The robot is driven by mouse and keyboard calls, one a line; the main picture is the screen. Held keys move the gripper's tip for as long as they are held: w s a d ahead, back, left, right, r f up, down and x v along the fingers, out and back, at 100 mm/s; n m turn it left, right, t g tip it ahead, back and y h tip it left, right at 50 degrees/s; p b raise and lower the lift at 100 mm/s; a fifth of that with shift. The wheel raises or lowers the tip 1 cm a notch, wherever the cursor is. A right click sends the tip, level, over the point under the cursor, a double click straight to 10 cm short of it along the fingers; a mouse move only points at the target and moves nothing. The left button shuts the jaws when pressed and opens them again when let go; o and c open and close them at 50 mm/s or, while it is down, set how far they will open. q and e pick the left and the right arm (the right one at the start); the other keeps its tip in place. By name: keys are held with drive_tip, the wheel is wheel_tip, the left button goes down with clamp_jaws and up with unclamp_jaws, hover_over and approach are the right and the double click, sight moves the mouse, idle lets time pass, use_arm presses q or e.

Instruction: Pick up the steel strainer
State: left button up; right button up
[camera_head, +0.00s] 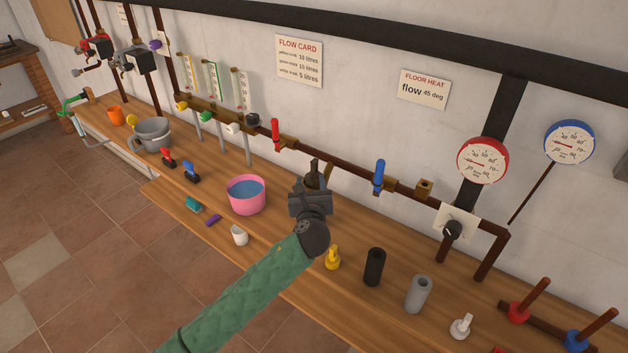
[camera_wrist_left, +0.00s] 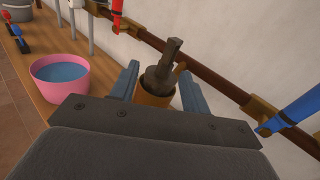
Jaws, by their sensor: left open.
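A dark grey metal piece with a narrow stem on top, which looks like the steel strainer (camera_wrist_left: 163,66), stands in an orange-brown cup-like housing (camera_wrist_left: 152,98) below the pipe. In the head view the strainer (camera_head: 313,170) shows just above my left gripper (camera_head: 311,190). In the left wrist view my left gripper (camera_wrist_left: 158,78) is open, with one blue-grey finger on each side of the strainer and housing. I cannot tell whether the fingers touch either one. The gripper's body hides the lower part of the housing. My right gripper is not in view.
A pink tub of blue water (camera_head: 246,196) stands left of the gripper. A white cup (camera_head: 240,236), a yellow fitting (camera_head: 332,258), a black cylinder (camera_head: 374,267) and a grey cylinder (camera_head: 418,294) stand near the bench's front edge. The brown pipe (camera_head: 340,177) with a blue-handled valve (camera_head: 379,176) runs behind.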

sight(314, 160)
use_arm(q)
drive_tip(key=shift+w+d+r+m, duration=0.3)
drive_tip(key=shift+w+r+m, duration=0.25)
drive_tip(key=shift+r, duration=0.2)
drive_tip(key=shift+w+r+p, duration=0.1)
drive_tip(key=shift+w+p, duration=0.2)
drive_tip(key=shift+p, duration=0.05)
drive_tip(key=shift+w+p, duration=0.35)
drive_tip(key=shift+w, duration=0.65)
drive_tip(key=shift+w+d+r, duration=0.1)
drive_tip(key=shift+w, duration=0.1)
drive_tip(key=shift+w+d+p, duration=0.15)
drive_tip(key=shift+w+p, duration=1.2)
drive_tip(key=shift+w, duration=0.8)
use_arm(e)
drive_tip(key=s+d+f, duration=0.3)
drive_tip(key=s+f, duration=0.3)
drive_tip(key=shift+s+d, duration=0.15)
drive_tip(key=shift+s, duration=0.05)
use_arm(q)
clamp_jaws()
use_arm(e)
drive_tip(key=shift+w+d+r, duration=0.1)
